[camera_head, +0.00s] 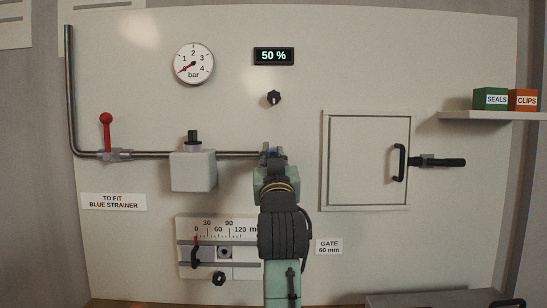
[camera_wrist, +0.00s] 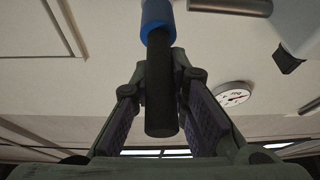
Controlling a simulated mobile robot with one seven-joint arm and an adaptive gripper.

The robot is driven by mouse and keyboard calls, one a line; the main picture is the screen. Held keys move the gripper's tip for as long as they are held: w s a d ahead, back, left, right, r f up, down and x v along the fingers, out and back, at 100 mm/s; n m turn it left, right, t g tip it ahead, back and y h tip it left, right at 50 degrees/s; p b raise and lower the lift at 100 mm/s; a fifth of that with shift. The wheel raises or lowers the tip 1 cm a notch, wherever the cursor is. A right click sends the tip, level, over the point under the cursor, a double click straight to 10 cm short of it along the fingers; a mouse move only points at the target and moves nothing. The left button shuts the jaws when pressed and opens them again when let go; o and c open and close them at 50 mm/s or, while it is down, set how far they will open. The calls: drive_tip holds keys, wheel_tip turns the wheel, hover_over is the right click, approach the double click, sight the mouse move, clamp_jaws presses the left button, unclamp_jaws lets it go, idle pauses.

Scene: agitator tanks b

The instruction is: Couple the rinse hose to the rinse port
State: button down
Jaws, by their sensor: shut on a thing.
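My gripper (camera_wrist: 162,75) is shut on a black cylindrical grip (camera_wrist: 160,100) that has a blue cylindrical end (camera_wrist: 157,18). In the wrist view the pipe end (camera_wrist: 225,5) is just right of the blue end, with a small gap in the picture. No hose length is visible, and I cannot make out a part that is surely the rinse port.
A grey box (camera_head: 193,171) with a black knob sits on the pipe, left of my gripper. A red-handled valve (camera_head: 106,132) is further left. A closed hatch (camera_head: 368,160) is to the right, beside a black-gripped lever (camera_head: 447,162). A slide scale (camera_head: 217,245) is below.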

drive_tip(key=shift+w, duration=0.4)
drive_tip(key=shift+w, duration=0.1)
drive_tip(key=c, duration=1.5)
unclamp_jaws()
drive_tip(key=shift+w, duration=0.1)
drive_tip(key=shift+f, duration=0.1)
